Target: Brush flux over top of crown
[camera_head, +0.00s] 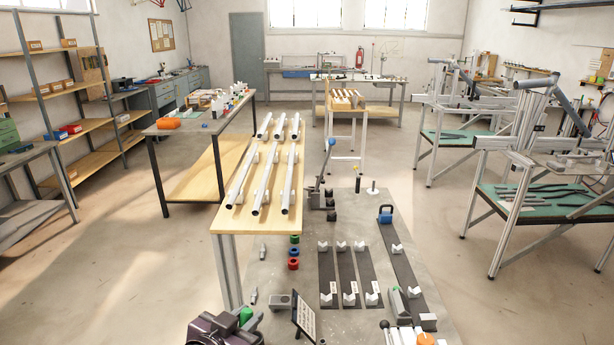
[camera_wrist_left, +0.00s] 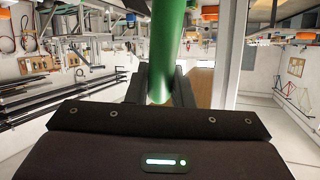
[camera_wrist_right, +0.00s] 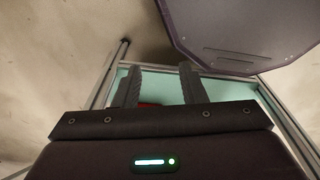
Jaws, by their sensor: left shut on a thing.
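My left gripper (camera_head: 238,326) is at the bottom of the head view, over the near left edge of the grey bench. It is shut on a green round handle, whose end (camera_head: 246,314) shows there. In the left wrist view the green handle (camera_wrist_left: 170,45) stands between the two fingers (camera_wrist_left: 160,85); its far end is out of frame. I cannot make out a brush head. My right gripper (camera_wrist_right: 160,88) shows only in the right wrist view. Its fingers are apart with nothing gripped between them. I cannot identify the crown or a flux pot with certainty.
A wooden table (camera_head: 232,165) with silver tubes (camera_head: 268,172) adjoins at left. Frame stands are at right.

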